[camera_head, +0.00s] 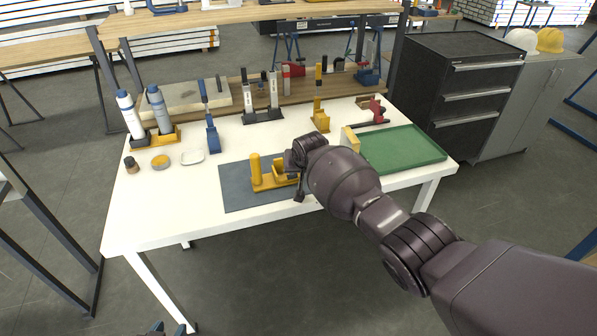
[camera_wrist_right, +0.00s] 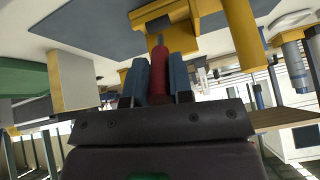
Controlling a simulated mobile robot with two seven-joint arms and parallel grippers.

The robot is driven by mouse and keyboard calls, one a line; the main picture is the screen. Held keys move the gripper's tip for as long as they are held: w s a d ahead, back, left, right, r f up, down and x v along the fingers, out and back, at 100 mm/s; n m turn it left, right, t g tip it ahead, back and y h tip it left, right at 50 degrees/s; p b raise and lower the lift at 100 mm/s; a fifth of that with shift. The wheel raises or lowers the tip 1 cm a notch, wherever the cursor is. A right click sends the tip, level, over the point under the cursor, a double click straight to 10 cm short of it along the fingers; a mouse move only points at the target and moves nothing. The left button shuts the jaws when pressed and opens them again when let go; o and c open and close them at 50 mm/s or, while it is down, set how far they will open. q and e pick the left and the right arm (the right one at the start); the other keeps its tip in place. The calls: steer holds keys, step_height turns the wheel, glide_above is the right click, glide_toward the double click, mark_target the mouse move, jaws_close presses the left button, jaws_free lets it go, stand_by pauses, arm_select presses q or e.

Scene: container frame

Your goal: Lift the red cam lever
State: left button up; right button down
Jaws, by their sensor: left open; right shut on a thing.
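The yellow fixture (camera_head: 263,182), with an upright yellow post, stands on a dark grey mat (camera_head: 236,191) on the white table. In the right wrist view, the red cam lever (camera_wrist_right: 159,65) stands between the blue fingers of my right gripper (camera_wrist_right: 159,80), which is shut on it. The lever points at the yellow fixture (camera_wrist_right: 185,12); whether it is raised is hard to tell. In the head view, my right arm and wrist hide the lever and those fingertips. Only the blue fingertips of my left gripper (camera_head: 155,329) show, at the bottom edge, open and away from the table.
A green tray (camera_head: 403,150) lies right of the mat, with a cream block (camera_head: 350,140) near it. The table's front left is clear.

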steer(key=shift+w+a+r+g+b, duration=0.15)
steer(key=shift+w+g+b, duration=0.2)
steer(key=shift+g, duration=0.35)
arm_select(q)
steer(key=shift+s+f, duration=0.15)
steer(key=shift+f, duration=0.6)
steer(key=shift+s+f, duration=0.1)
steer(key=shift+s, duration=0.1)
arm_select(e)
steer(key=shift+h, duration=0.3)
steer(key=c, duration=1)
jaws_free()
arm_select(q)
steer(key=shift+w, duration=0.2)
arm_select(e)
steer(key=shift+r, duration=0.1)
arm_select(q)
steer(key=shift+w+r, duration=0.1)
steer(key=shift+r, duration=0.15)
arm_select(e)
steer(key=shift+r, duration=0.1)
